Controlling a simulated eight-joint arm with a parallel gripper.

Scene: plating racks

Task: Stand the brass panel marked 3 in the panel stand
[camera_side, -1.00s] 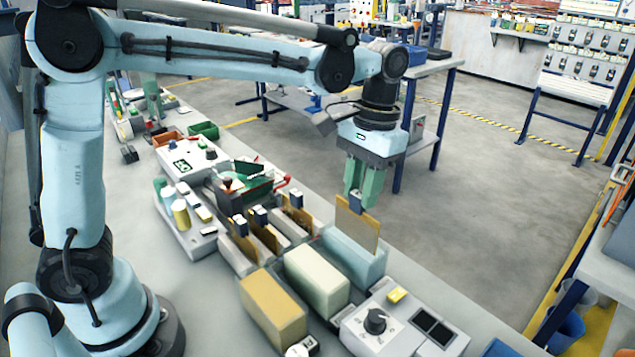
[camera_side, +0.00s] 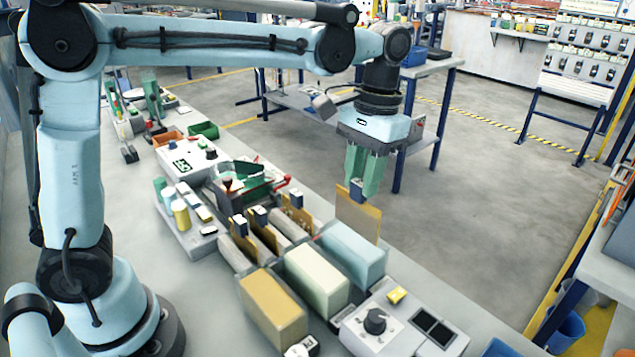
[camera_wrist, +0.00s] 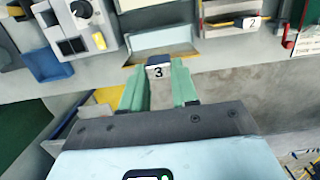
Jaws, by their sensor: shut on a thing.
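The brass panel marked 3 (camera_side: 358,214) hangs upright from my gripper (camera_side: 357,190), which is shut on its tab. In the wrist view, the white label reading 3 (camera_wrist: 159,71) shows between the green fingers of my gripper (camera_wrist: 160,82). The panel is at the far side of the light blue tank (camera_side: 350,256); I cannot tell whether its lower edge touches anything. To the left, a row of grey slotted holders (camera_side: 290,228), which looks like the panel stand, has other brass panels (camera_side: 263,232) standing in it. A panel labelled 2 (camera_wrist: 252,22) shows in the wrist view.
A cream block (camera_side: 316,280) and a tan block (camera_side: 272,308) stand nearer the camera. A control box with a black knob (camera_side: 375,321) is at the right. A red-handled device (camera_side: 250,180) lies beyond the holders. Open floor lies past the bench edge.

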